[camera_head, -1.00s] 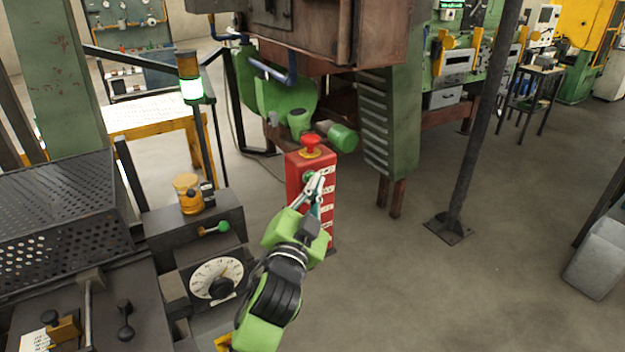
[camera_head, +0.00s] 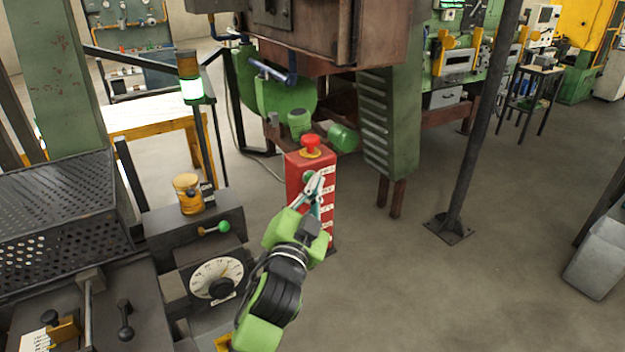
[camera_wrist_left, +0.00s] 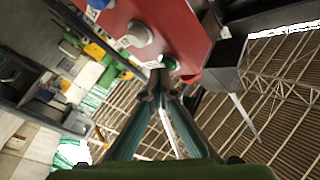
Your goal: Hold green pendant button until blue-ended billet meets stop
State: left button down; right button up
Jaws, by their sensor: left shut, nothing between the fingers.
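The red pendant box (camera_head: 297,184) stands upright ahead of my left arm, with white labels down its face and a red mushroom button (camera_head: 310,142) on top. The green button (camera_head: 308,176) shows near the upper part of its face. My left gripper (camera_head: 317,182) is shut and empty, its tips at or very close to that button; contact cannot be told. In the left wrist view the shut fingertips (camera_wrist_left: 160,78) are close to the red box (camera_wrist_left: 178,28), partly hiding a button there. The blue-ended billet and the stop cannot be made out. My right gripper is out of view.
A control desk with a dial (camera_head: 216,279) and a green-knobbed lever (camera_head: 223,227) stands left of my arm. A signal lamp (camera_head: 191,89) glows pale green. A dark post (camera_head: 470,135) stands at the right. The floor (camera_head: 400,290) between is clear.

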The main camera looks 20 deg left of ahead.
pick_arm(q)
jog(key=shift+s+d, duration=0.6)
jog(key=shift+d, duration=0.1)
jog(key=shift+s+d+b, duration=0.25)
jog(key=shift+s+d, duration=0.5)
jog(key=shift+d, duration=0.25)
jog(key=shift+s+d+b, duration=0.25)
jog(key=shift+s+d, duration=0.5)
jog(key=shift+d, duration=0.25)
